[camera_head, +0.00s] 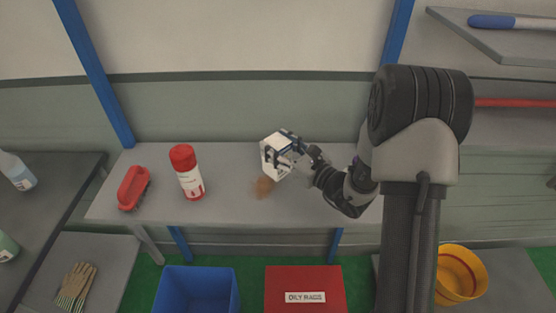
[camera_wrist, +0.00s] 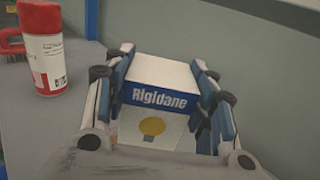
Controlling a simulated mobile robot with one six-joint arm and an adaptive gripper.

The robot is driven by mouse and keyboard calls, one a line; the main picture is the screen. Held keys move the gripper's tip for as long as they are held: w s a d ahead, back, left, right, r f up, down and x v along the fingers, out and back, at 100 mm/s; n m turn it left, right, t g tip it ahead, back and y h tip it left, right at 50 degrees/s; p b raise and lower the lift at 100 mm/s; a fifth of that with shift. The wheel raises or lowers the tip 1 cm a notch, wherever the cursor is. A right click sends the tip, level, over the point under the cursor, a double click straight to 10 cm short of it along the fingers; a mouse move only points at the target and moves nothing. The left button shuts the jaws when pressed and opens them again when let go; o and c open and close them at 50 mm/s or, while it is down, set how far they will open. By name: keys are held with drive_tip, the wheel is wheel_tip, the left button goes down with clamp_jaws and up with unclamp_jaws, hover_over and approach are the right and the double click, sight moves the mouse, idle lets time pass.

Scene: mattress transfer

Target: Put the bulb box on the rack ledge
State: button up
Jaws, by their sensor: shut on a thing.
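The bulb box (camera_head: 273,156) is white with a blue band. A brown patch shows on the ledge just below the box. The ledge runs between two blue uprights.
A red-capped spray can (camera_head: 188,174) and a red brush (camera_head: 133,188) stand on the ledge to the left. Below are a blue bin (camera_head: 196,291), a red "OILY RAGS" box (camera_head: 304,290) and a yellow bucket (camera_head: 460,274). A shelf (camera_head: 500,38) is at upper right.

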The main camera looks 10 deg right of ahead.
drive_tip(key=shift+f+b, duration=0.6)
drive_tip(key=shift+f, duration=1.45)
drive_tip(key=shift+f, duration=0.2)
drive_tip(key=o, duration=1)
drive_tip(key=shift+r, duration=0.2)
